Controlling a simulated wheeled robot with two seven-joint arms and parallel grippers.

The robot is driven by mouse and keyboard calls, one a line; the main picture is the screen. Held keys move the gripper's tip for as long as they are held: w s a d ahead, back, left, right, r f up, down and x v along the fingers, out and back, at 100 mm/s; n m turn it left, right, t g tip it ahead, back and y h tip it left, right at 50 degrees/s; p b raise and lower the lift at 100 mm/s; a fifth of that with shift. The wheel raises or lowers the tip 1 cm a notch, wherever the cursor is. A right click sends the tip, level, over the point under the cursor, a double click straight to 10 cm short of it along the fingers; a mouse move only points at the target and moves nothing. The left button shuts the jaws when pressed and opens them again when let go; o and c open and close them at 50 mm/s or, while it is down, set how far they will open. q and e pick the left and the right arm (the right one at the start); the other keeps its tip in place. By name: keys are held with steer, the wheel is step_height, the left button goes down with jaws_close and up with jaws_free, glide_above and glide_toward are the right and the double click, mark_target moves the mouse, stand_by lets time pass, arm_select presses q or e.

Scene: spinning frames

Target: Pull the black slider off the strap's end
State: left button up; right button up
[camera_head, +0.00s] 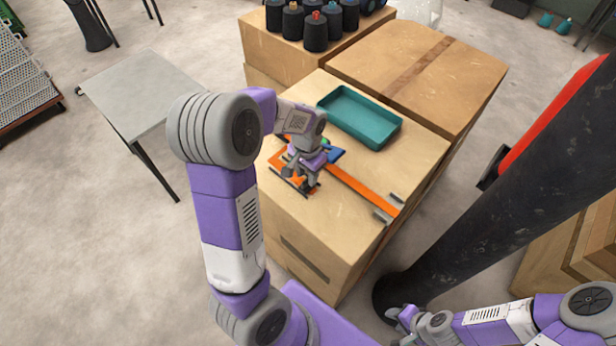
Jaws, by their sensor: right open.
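The orange strap (365,190) lies on top of the front wooden box, running from under my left gripper toward the box's right edge. My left gripper (301,184) points down over the strap's left part, close to the box top. Dark pieces show around its fingers, but I cannot tell which one is the black slider or whether the fingers hold it. The fingers are too small and covered to read. My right gripper (402,320) is open and low at the bottom of the view, beside the dark post and away from the strap.
Two metal brackets (382,216) stand by the strap's right end. A teal tray (360,118) sits behind the strap. A blue piece (335,154) lies next to my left gripper. Dark thread cones (315,32) stand on the back box. A thick dark post (480,225) rises at right.

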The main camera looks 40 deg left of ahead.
arm_select(q)
steer(key=shift+f, duration=0.75)
jaws_close()
stand_by(0.9)
